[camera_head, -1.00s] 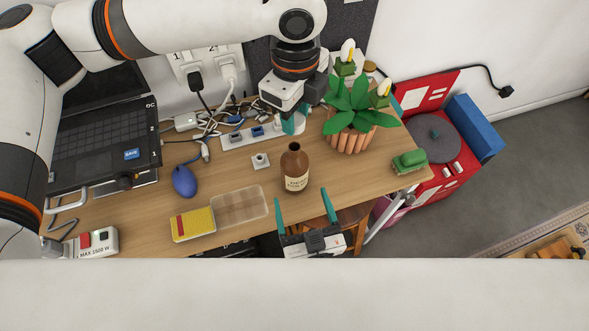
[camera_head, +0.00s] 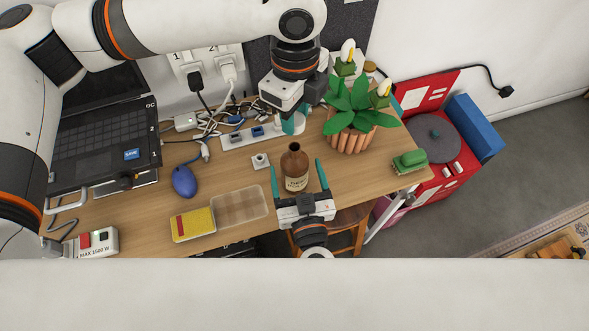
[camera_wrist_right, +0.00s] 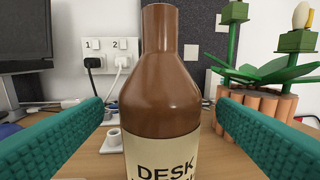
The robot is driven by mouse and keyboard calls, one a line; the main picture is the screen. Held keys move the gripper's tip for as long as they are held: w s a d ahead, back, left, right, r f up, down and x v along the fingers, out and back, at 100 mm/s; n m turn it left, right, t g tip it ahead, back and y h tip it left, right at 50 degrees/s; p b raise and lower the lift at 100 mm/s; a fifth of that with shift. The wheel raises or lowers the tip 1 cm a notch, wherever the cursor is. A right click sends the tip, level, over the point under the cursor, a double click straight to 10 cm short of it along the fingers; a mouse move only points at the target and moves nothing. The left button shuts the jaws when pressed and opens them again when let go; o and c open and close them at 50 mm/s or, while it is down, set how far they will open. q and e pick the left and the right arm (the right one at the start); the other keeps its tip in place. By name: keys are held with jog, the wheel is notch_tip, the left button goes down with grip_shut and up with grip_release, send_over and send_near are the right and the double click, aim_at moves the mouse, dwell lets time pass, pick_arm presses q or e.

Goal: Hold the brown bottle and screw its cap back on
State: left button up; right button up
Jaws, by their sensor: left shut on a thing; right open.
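The brown bottle (camera_head: 295,169) stands upright and uncapped on the wooden desk, with a cream label; it fills the middle of the right wrist view (camera_wrist_right: 162,90). My right gripper (camera_head: 297,165) is open, its teal fingers on either side of the bottle with gaps to both sides; in the right wrist view (camera_wrist_right: 160,102) the fingers are clear of the glass. My left gripper (camera_head: 293,124) is above and behind the bottle, in front of the power strip. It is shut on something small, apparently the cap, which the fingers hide.
A potted plant (camera_head: 352,135) stands right of my left gripper. A clear box (camera_head: 240,207), a yellow box (camera_head: 193,224), a blue mouse (camera_head: 184,181) and a small white object (camera_head: 260,160) lie left of the bottle. A green object (camera_head: 409,160) lies at the desk's right end.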

jog(key=shift+w+a, duration=0.25)
jog(key=shift+w, duration=0.85)
jog(key=shift+w+a, duration=0.2)
jog(key=shift+w, duration=0.9)
jog(key=c, duration=1.5)
pick_arm(q)
send_over(295, 147)
jog(key=shift+f, duration=2.5)
jog(key=shift+f, duration=0.1)
jog(key=shift+f, duration=0.8)
jog(key=shift+f, duration=0.55)
